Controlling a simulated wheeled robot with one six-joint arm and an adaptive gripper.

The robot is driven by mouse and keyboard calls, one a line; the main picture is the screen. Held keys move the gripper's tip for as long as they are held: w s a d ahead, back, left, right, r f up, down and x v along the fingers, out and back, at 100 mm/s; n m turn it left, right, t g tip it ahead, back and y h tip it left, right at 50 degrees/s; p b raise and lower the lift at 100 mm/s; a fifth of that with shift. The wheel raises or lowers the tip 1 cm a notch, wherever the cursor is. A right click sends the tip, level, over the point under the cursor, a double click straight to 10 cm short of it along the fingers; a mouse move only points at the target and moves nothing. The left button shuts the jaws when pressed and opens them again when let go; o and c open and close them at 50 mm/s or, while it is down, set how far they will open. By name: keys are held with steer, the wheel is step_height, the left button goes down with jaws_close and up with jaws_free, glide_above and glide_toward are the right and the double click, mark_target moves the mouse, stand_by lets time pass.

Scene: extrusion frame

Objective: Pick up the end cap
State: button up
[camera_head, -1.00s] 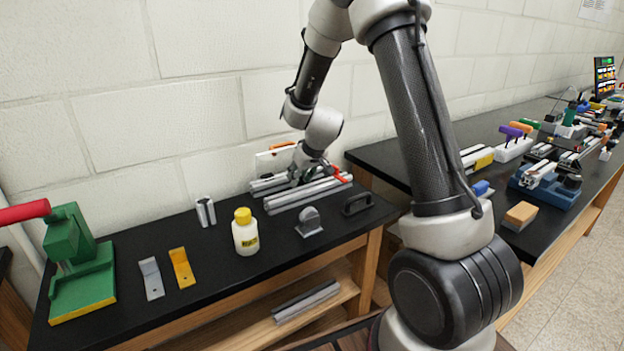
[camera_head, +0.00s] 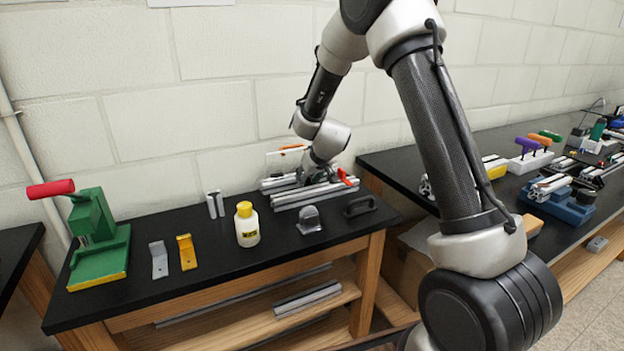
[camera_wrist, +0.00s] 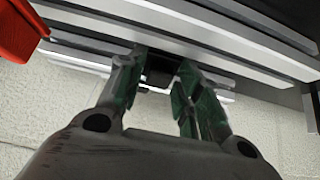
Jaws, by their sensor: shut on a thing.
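The end cap (camera_wrist: 160,70) shows in the wrist view as a small dark block between the fingertips, against the aluminium extrusions. My gripper (camera_wrist: 160,73) is shut on it, with one green-lined finger on either side. In the head view my gripper (camera_head: 311,180) is low among the extrusions (camera_head: 315,192) at the back of the black bench. The end cap is hidden there behind the arm and the gripper. I cannot tell whether the cap touches an extrusion.
A red clamp handle (camera_head: 346,178) is close to the gripper's right, also in the wrist view (camera_wrist: 18,32). A yellow-capped bottle (camera_head: 247,226), grey bracket (camera_head: 309,221) and black handle (camera_head: 359,206) stand in front. A green press (camera_head: 98,245) is at left.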

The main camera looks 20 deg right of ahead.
stand_by(0.4)
steer(key=shift+s+r, duration=0.1)
steer(key=shift+r, duration=0.2)
steer(key=shift+r, duration=0.15)
